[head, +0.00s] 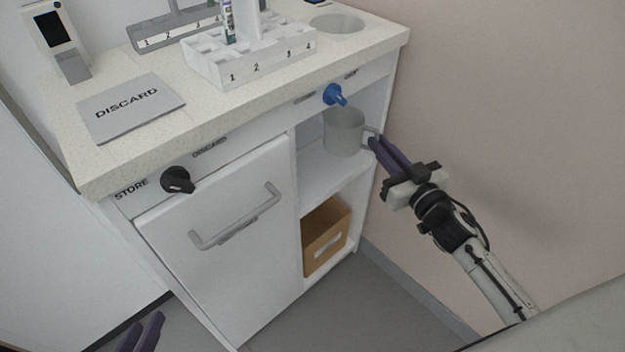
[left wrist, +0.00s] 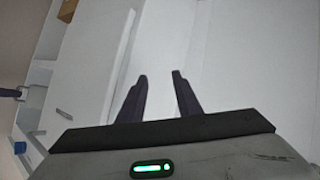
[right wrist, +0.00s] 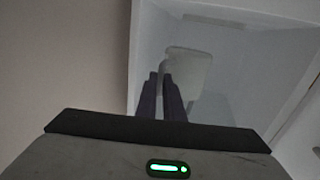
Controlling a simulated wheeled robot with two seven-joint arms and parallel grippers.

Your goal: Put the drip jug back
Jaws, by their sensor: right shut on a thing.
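The drip jug (head: 343,133) is a pale grey-green jug with a handle on its right side. It is upright in the upper open shelf (head: 319,172) of the cabinet, below the blue tap (head: 335,95). In the right wrist view the jug (right wrist: 190,72) is just beyond the fingertips. My right gripper (head: 375,145) is shut on the jug's handle, reaching in from the right. Whether the jug's base touches the shelf is hard to tell. My left gripper (head: 142,335) is low at the bottom left, open and empty, also seen in the left wrist view (left wrist: 160,76).
A cardboard box (head: 326,236) is in the lower shelf. The cabinet door (head: 220,250) with its bar handle is shut, with a black knob (head: 177,180) above it. A white rack (head: 250,55) and a grey DISCARD plate (head: 130,106) are on the counter. A wall is close on the right.

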